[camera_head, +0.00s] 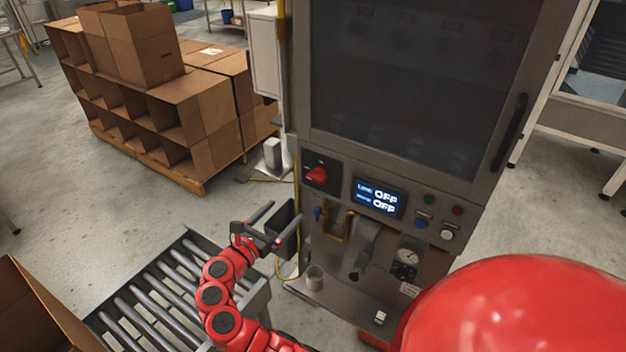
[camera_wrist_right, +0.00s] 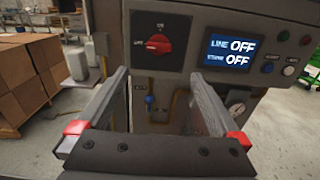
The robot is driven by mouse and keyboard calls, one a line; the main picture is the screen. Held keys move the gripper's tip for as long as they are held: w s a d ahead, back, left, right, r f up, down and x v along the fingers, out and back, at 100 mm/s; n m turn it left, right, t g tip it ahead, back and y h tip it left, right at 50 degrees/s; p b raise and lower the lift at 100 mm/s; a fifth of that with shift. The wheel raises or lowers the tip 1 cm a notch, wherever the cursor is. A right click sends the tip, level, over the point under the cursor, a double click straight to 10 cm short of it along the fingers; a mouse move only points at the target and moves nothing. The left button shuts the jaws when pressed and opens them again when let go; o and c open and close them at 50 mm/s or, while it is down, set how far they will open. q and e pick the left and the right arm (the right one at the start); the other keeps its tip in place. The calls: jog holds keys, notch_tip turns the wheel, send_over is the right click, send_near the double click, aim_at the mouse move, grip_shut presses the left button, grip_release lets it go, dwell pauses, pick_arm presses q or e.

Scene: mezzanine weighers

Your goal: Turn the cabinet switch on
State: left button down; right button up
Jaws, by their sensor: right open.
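The cabinet switch (camera_head: 317,175) is a red rotary knob on a black plate, on the grey cabinet's front panel at the left. It also shows in the right wrist view (camera_wrist_right: 158,46), its handle lying roughly sideways toward the left label; a second label is above. The display (camera_head: 377,197) reads OFF on both lines. My right gripper (camera_head: 285,211) is open and empty, in front of and below the switch, apart from it. In the right wrist view its fingers (camera_wrist_right: 158,76) spread below the knob. My left gripper is not in view.
Green, red, blue and white buttons (camera_head: 447,234) sit right of the display. A small shelf (camera_head: 335,298) with a cup juts out below. A roller conveyor (camera_head: 160,290) lies beneath my right arm. Stacked cardboard boxes (camera_head: 190,105) stand at the back left.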

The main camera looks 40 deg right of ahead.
aim_at(314, 181)
jog(key=p+x, duration=0.3)
jog(key=x, duration=1.2)
jog(key=shift+w+d, duration=0.15)
jog(key=shift+c, duration=0.3)
jog(key=c, duration=1.3)
jog(key=shift+o, duration=0.2)
